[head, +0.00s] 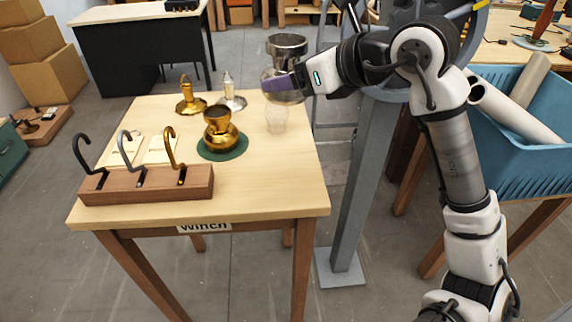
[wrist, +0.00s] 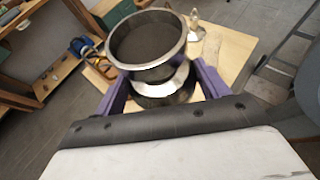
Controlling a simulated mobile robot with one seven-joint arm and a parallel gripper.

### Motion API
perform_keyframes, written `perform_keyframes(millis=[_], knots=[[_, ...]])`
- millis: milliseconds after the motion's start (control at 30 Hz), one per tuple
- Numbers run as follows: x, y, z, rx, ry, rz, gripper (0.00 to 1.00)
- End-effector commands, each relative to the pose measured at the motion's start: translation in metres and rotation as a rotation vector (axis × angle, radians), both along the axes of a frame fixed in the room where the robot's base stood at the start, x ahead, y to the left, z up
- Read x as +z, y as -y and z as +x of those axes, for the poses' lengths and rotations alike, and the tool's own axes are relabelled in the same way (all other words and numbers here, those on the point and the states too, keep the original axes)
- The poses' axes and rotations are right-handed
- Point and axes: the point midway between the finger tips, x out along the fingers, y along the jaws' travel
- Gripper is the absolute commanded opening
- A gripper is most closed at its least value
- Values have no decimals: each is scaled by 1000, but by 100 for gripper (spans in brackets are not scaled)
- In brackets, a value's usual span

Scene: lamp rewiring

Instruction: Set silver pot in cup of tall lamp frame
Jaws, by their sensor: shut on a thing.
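My gripper (head: 279,86) is shut on the silver pot (head: 287,43) and holds it upright above the table's back right corner. In the wrist view the purple fingers lie on both sides of the pot's narrower lower part; its wide dark mouth (wrist: 147,40) faces up. Below the pot in the head view is a pale, see-through cup shape (head: 277,119), apart from it. A silver stand with a slim upright (head: 232,100) is left of the pot; it also shows in the wrist view (wrist: 195,28). A brass stand (head: 189,100) is farther left. I cannot tell which is the tall lamp frame.
A gold pot (head: 219,133) stands on a green round mat (head: 237,152) mid-table. A wooden block (head: 146,187) with three hooks is at the front left, with pale cards behind it. A grey post (head: 357,190) and a blue bin (head: 525,150) are right of the table.

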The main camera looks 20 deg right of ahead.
Motion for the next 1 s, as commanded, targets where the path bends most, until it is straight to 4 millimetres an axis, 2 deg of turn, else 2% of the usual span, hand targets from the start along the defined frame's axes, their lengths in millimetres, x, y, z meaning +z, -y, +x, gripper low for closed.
perform_keyframes(millis=[300, 433, 800, 1000], knots=[[1, 0, -1, 0, 2, 0, 42], [-11, 0, -1, 0, 0, 2, 42], [-97, 0, -1, 0, 0, 6, 42], [-137, 0, -1, -1, 1, 5, 42]])
